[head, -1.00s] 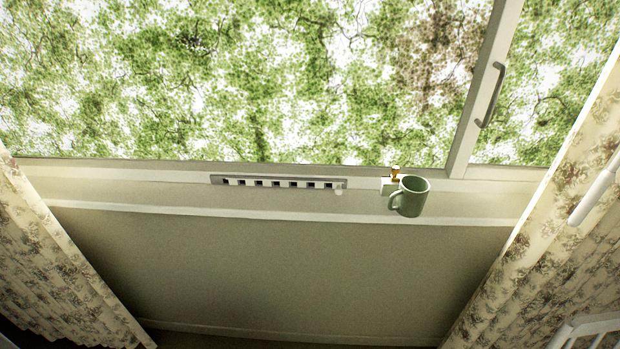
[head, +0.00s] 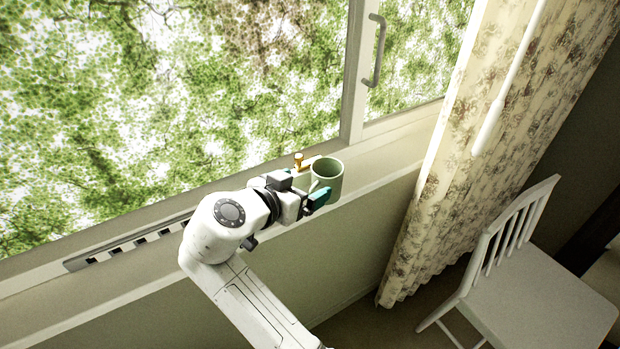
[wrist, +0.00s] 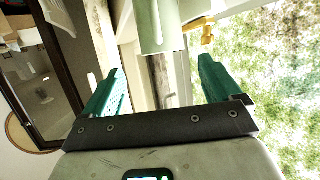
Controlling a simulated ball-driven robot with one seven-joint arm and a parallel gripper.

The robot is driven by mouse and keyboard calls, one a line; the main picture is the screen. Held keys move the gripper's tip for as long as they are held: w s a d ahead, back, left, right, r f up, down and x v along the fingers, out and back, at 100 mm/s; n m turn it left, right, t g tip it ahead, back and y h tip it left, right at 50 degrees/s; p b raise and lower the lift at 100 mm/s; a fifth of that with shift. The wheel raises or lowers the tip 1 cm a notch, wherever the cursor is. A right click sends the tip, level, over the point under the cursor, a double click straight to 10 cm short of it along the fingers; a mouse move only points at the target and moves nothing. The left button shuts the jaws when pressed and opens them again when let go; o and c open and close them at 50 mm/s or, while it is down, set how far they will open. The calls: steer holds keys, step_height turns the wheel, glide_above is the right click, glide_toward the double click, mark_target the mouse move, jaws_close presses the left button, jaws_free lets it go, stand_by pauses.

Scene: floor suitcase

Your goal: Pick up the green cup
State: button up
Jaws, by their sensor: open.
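The green cup (head: 329,176) stands upright on the window sill in the head view. Its open rim faces up, and its handle side is towards my gripper. My gripper (head: 313,188) is at sill height just left of the cup, with one teal finger showing in front. The other finger is mostly hidden. In the wrist view my gripper (wrist: 158,68) is open and empty, with its teal fingers wide apart. The cup (wrist: 157,25) shows beyond the fingertips, near the middle between them, partly cut off by the top edge. Contact with the cup cannot be told.
A small gold knob (head: 298,160) stands on the sill close behind the cup; it also shows in the wrist view (wrist: 203,28). A slotted vent strip (head: 130,243) lies along the sill. A floral curtain (head: 450,150) hangs to the right, with a white chair (head: 530,285) beyond.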

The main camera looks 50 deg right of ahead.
mark_target(316, 183)
steer(key=x, duration=0.4)
steer(key=shift+w+d+r+p, duration=0.2)
steer(key=shift+d+p, duration=0.15)
steer(key=shift+d, duration=0.15)
steer(key=shift+w+d+f, duration=0.1)
steer(key=shift+d+f, duration=0.3)
steer(key=shift+d, duration=0.35)
steer(key=shift+p+x, duration=0.8)
steer(key=shift+x, duration=1.45)
steer(key=shift+a+f, duration=0.1)
steer(key=c, duration=0.9)
steer(key=shift+c, duration=0.2)
